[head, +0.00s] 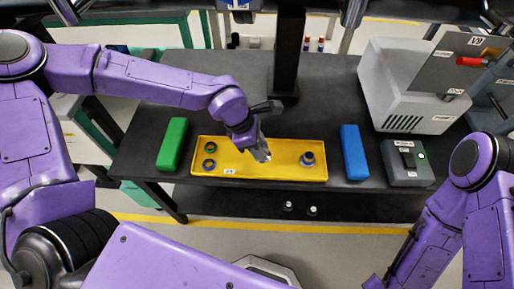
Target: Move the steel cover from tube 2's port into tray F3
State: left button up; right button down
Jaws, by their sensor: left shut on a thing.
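A yellow tray (275,174) lies on the dark bench; the small label on its front is too small to read surely. My left gripper (261,149) is over the middle of the tray, pointing down. It is shut on a small, shiny, light-grey piece (264,156), which looks like the steel cover and is partly hidden by the fingers. I cannot tell whether the piece touches the tray floor. Tube 2's port is not identifiable. My right arm shows at the right, but its gripper is not in view.
Beyond are a grey switch box (407,171) and a dark post (287,60).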

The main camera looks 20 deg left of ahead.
pick_arm(q)
jog(key=w+f, duration=0.1)
jog(key=w+a+f, duration=0.1)
jog(key=f, duration=0.1)
jog(key=shift+w+a+f, duration=0.3)
jog(key=shift+w+f, duration=0.05)
jog(key=shift+f, duration=0.8)
jog(key=shift+w+a+f, duration=0.1)
jog(key=shift+f, duration=0.85)
jog(key=shift+s+f, duration=0.1)
jog(key=shift+f, duration=0.05)
jog(key=o, duration=1.1)
jog(key=p+v, duration=0.1)
jog(key=v, duration=1.1)
jog(key=shift+r, duration=0.2)
